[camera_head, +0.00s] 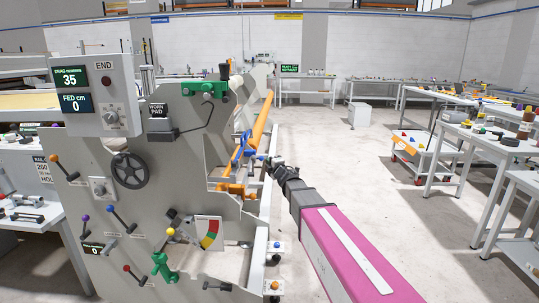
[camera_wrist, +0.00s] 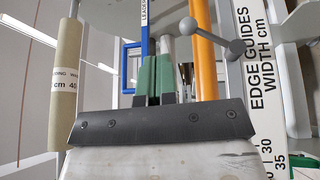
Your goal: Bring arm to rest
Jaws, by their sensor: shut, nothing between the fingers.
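My gripper (camera_head: 268,161) is at the end of my pink arm, on the right side of the grey quilting machine (camera_head: 135,210). In the wrist view its two green-padded fingers (camera_wrist: 155,78) are together, with nothing seen between them. An orange bar (camera_wrist: 204,65) is to the right of the fingers and a blue frame (camera_wrist: 129,68) with a "LEADER" label is to the left. The orange bar also shows in the head view (camera_head: 262,120), close beyond the gripper. I cannot tell whether the gripper touches either.
An "EDGE GUIDES WIDTH cm" board (camera_wrist: 262,85) and a tan roll (camera_wrist: 65,95) flank the gripper. The machine's panel carries several levers and a handwheel (camera_head: 130,170). Open floor (camera_head: 335,165) is to the right, then a cart (camera_head: 415,150) and workbenches (camera_head: 480,135).

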